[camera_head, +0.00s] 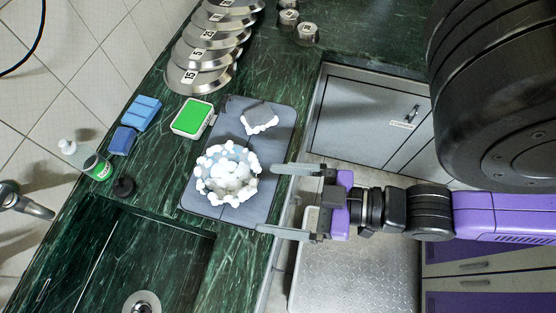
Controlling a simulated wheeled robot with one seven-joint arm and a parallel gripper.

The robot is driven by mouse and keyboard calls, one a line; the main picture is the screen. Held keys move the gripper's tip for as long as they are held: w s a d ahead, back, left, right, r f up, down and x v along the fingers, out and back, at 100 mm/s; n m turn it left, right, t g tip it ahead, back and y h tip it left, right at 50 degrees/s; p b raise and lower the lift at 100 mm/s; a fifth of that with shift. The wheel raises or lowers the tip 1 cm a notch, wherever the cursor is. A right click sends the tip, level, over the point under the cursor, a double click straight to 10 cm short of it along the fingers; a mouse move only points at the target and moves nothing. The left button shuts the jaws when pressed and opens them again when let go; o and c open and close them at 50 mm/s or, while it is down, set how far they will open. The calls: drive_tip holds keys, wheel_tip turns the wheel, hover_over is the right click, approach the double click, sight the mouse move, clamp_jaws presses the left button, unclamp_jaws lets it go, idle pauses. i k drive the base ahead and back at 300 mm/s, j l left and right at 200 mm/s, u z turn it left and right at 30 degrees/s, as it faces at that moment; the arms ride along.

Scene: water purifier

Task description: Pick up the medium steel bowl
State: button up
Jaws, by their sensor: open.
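A round bowl-like thing (228,173), covered in white foam-like clumps, sits on a dark grey mat (262,205) on the green counter. Its metal is mostly hidden by the clumps, so I cannot tell for sure that it is the medium steel bowl. My gripper (268,198) is open and empty. Its two fingers point left at the mat's right edge, one above the other in the picture. The foamy thing lies just left of the fingertips, apart from them.
A grey piece with white foam (258,118) lies at the mat's top. A green-topped box (193,118), blue sponges (141,113), a bottle (97,167) and steel discs (198,78) are on the counter. A sink (150,265) is at lower left.

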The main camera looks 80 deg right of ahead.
sight(228, 172)
drive_tip(key=k+l, duration=0.1)
drive_tip(key=k, duration=0.2)
drive_tip(key=k+z, duration=0.1)
drive_tip(key=k, duration=0.2)
drive_tip(key=k+j, duration=0.15)
drive_tip(key=j, duration=0.15)
drive_tip(key=k+j, duration=0.1)
drive_tip(key=j, duration=0.15)
drive_tip(key=i+l, duration=0.15)
drive_tip(key=l, duration=0.15)
drive_tip(key=i+l, duration=0.1)
drive_tip(key=l, duration=0.2)
